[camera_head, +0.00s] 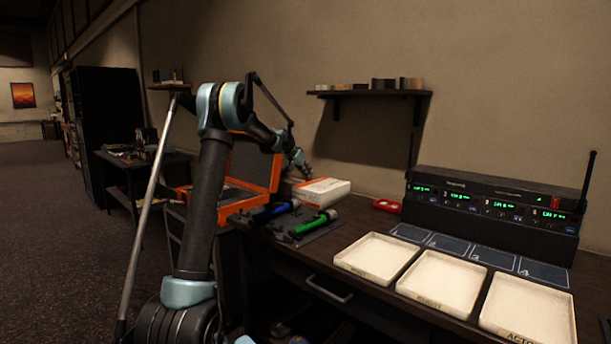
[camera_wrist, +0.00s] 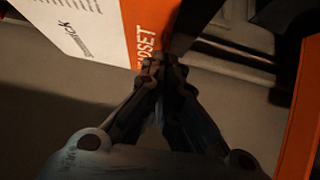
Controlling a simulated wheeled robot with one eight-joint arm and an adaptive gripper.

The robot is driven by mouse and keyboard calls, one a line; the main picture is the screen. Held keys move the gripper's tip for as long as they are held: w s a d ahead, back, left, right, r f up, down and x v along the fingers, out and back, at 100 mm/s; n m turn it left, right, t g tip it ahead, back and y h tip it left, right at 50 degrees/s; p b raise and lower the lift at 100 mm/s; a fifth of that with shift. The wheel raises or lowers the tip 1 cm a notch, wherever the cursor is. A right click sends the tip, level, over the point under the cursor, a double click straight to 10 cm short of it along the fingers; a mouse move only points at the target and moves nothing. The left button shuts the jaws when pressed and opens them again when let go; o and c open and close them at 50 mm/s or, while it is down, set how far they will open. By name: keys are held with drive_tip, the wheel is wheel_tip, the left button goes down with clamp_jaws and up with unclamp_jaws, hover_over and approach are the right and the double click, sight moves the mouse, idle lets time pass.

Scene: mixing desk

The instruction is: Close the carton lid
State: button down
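The carton (camera_head: 322,190) is a white and orange box at the back of the desk, near the wall. In the wrist view its white printed face (camera_wrist: 85,22) and an orange face with lettering (camera_wrist: 143,28) fill the upper left. I cannot tell how far its lid stands open. My gripper (camera_head: 304,170) is just above the carton's back left end. In the wrist view its fingertips (camera_wrist: 165,68) are together beside the lower end of the orange face, with nothing visible between them. Whether they touch the carton is unclear.
An open orange case (camera_head: 262,165) stands left of the carton. Blue (camera_head: 272,212) and green (camera_head: 312,224) handled items lie in front on a dark mat. A red item (camera_head: 387,205), a black receiver rack (camera_head: 490,208) and white trays (camera_head: 377,257) are to the right.

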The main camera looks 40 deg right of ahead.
drive_tip(key=d+r+v, duration=0.1)
drive_tip(key=v, duration=1.1)
drive_tip(key=shift+d+r, duration=0.2)
drive_tip(key=shift+r, duration=0.35)
drive_tip(key=shift+w, duration=0.2)
drive_tip(key=w+a+n+t+y, duration=0.15)
drive_tip(key=a+n, duration=0.25)
drive_tip(key=a, duration=1.9)
drive_tip(key=s+a+f+n+t+y, duration=0.1)
drive_tip(key=s+a+f+n, duration=0.15)
drive_tip(key=a, duration=0.75)
drive_tip(key=s+a+f+n+y, duration=0.1)
drive_tip(key=s+a+f+y, duration=0.15)
drive_tip(key=a, duration=0.85)
drive_tip(key=s+a+f+n+y, duration=0.1)
drive_tip(key=s+a+f+n, duration=0.1)
drive_tip(key=s+a+f, duration=0.35)
drive_tip(key=s+a+f+n, duration=0.2)
drive_tip(key=s+a, duration=0.4)
drive_tip(key=a, duration=0.5)
drive_tip(key=s+a+f+n+y, duration=0.3)
drive_tip(key=s+a+f+n, duration=0.2)
drive_tip(key=s+a+f, duration=0.6)
drive_tip(key=s+f, duration=0.3)
drive_tip(key=s, duration=0.1)
drive_tip(key=shift+a+g, duration=0.25)
drive_tip(key=shift+g, duration=0.1)
